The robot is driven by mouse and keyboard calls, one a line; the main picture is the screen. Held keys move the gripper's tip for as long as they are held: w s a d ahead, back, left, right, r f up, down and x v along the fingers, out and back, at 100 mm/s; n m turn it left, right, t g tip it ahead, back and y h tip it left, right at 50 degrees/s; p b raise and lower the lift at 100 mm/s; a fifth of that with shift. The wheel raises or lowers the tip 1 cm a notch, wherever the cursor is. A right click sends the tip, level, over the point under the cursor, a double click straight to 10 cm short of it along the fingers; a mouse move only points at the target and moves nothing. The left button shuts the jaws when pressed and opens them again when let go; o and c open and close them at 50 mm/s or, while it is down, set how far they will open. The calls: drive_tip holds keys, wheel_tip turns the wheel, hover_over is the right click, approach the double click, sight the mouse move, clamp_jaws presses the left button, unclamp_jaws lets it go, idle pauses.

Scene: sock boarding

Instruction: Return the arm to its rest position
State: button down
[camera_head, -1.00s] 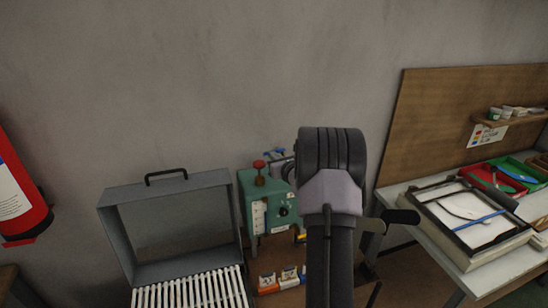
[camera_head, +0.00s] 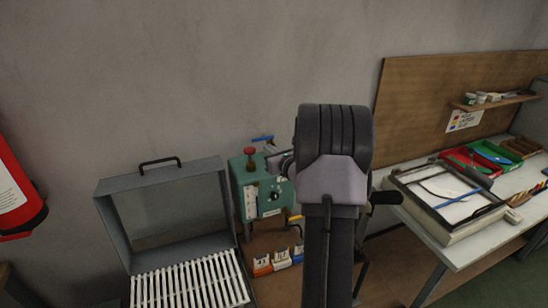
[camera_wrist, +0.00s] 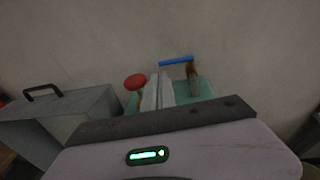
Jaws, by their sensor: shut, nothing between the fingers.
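My arm (camera_head: 330,240) rises upright in the middle of the head view, its dark rounded joint against the wall. I cannot tell how wide the gap to the machine is.
The green machine (camera_head: 263,199) stands left of my arm in the head view. A grey open-lidded box (camera_head: 112,229) with white slats is further left, beside a red extinguisher (camera_head: 14,190). On the right a white worktable (camera_head: 461,250) holds a framed tray (camera_head: 436,222) and coloured bins.

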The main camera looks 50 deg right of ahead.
drive_tip(key=s+a+r+n+g+y+b, duration=0.2)
drive_tip(key=a+n+y, duration=0.5)
drive_tip(key=a, duration=1.1)
drive_tip(key=w+a+r+n+g+y+b, duration=0.15)
drive_tip(key=a+n+y+b, duration=0.3)
drive_tip(key=a+n, duration=0.95)
drive_tip(key=s+a+f+n+g+b, duration=0.1)
drive_tip(key=s+a+f+n+g, duration=0.15)
drive_tip(key=s+a, duration=0.5)
drive_tip(key=s+a+f+n+g+b, duration=0.1)
drive_tip(key=s+a+n+g+b, duration=0.2)
drive_tip(key=a, duration=0.7)
drive_tip(key=s+f+n+h+b, duration=0.2)
drive_tip(key=s+f+n, duration=0.3)
drive_tip(key=s+n, duration=0.4)
drive_tip(key=s+h, duration=0.1)
drive_tip(key=s, duration=0.3)
drive_tip(key=shift+s+d+f+n, duration=0.3)
drive_tip(key=shift+s+f+n, duration=0.05)
drive_tip(key=shift+s+f, duration=0.05)
